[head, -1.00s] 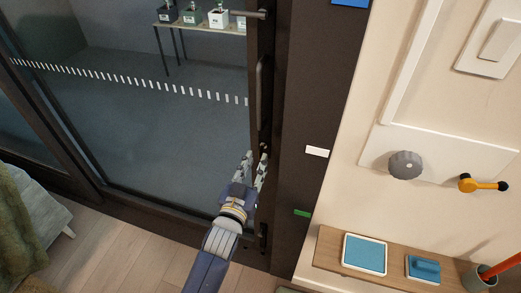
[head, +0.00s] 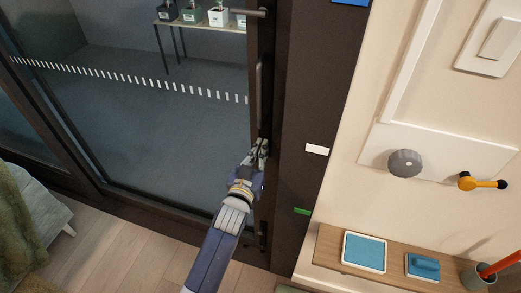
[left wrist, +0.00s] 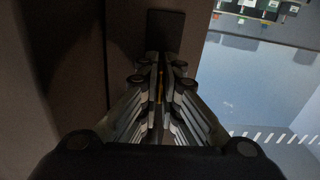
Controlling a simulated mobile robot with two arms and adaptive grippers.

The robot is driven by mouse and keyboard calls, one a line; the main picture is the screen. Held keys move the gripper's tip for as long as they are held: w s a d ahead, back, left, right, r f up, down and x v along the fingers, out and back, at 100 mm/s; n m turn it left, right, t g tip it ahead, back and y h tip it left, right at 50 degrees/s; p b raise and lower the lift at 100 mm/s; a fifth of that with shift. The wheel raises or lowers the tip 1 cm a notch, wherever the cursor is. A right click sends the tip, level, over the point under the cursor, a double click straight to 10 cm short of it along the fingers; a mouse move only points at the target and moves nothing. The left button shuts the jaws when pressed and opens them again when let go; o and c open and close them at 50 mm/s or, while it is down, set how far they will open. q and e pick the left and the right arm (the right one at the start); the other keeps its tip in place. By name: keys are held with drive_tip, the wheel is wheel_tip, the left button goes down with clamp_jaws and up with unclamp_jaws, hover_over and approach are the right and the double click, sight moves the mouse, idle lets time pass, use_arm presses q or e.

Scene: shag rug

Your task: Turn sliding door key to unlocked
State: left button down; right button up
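The glass sliding door (head: 160,130) has a dark frame, and its right edge with a long vertical handle (head: 259,90) stands beside a dark post. My left gripper (head: 262,147) is at that door edge, below the handle. In the left wrist view its fingers (left wrist: 162,70) are drawn close together with a thin golden strip, seemingly the key (left wrist: 160,86), between them. The fingers appear shut on it. Most of the key and its lock are hidden by the fingers, so its turn angle cannot be told. A dark rectangular plate (left wrist: 165,30) lies just beyond the fingertips. My right gripper is not in view.
On the wall at right are a grey knob (head: 405,163), a yellow-and-black handle (head: 481,183) and a white switch (head: 499,39). A wooden shelf (head: 396,284) below holds blue items. Potted plants stand on a table behind the glass.

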use_arm(q)
drive_tip(key=shift+r+m, duration=0.1)
drive_tip(key=shift+m, duration=0.3)
drive_tip(key=c, duration=1.8)
unclamp_jaws()
drive_tip(key=shift+s+a, duration=0.1)
drive_tip(key=shift+s, duration=0.25)
drive_tip(key=v, duration=1.1)
